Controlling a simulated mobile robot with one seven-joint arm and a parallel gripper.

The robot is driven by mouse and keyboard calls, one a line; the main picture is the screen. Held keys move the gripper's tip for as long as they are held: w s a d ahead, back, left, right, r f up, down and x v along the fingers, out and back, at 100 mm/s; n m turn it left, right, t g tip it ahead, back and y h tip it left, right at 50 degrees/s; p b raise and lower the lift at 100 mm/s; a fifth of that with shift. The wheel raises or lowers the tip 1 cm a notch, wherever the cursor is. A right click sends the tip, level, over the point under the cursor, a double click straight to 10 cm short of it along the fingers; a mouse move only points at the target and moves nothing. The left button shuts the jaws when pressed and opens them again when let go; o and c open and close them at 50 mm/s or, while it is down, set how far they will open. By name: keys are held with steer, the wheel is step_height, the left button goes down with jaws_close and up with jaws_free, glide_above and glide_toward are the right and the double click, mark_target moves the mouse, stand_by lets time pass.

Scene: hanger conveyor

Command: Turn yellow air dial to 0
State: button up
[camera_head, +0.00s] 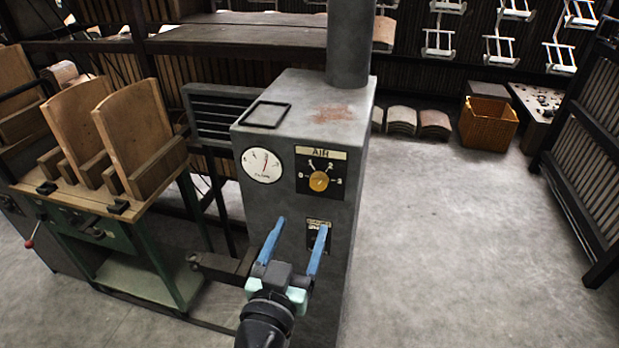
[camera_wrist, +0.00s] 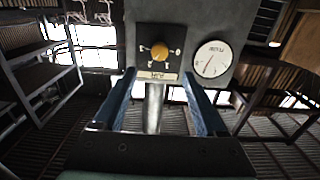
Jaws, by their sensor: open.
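The yellow air dial (camera_head: 319,181) is a round knob on a black plate marked AIR, on the front of a grey metal cabinet (camera_head: 284,196). Numbers ring the knob, with 3 at its right; which one it points at is too small to tell. My gripper (camera_head: 300,224) is open and empty, its blue fingers apart, below the dial in the head view and not touching it. The wrist view shows the scene upside down, with the dial (camera_wrist: 160,51) beyond the fingertips (camera_wrist: 159,74) and roughly centred between them.
A white round gauge (camera_head: 262,165) sits left of the dial, and a small labelled switch plate (camera_head: 318,236) below it. A green-framed bench (camera_head: 110,225) with wooden forms stands at left. A dark rail fence (camera_head: 590,140) stands at right. The floor right of the cabinet is clear.

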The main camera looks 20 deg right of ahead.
mark_target(317, 186)
steer(key=p+x, duration=0.1)
steer(key=x, duration=1)
steer(key=shift+w+d, duration=0.15)
steer(key=shift+d, duration=0.05)
jaws_close()
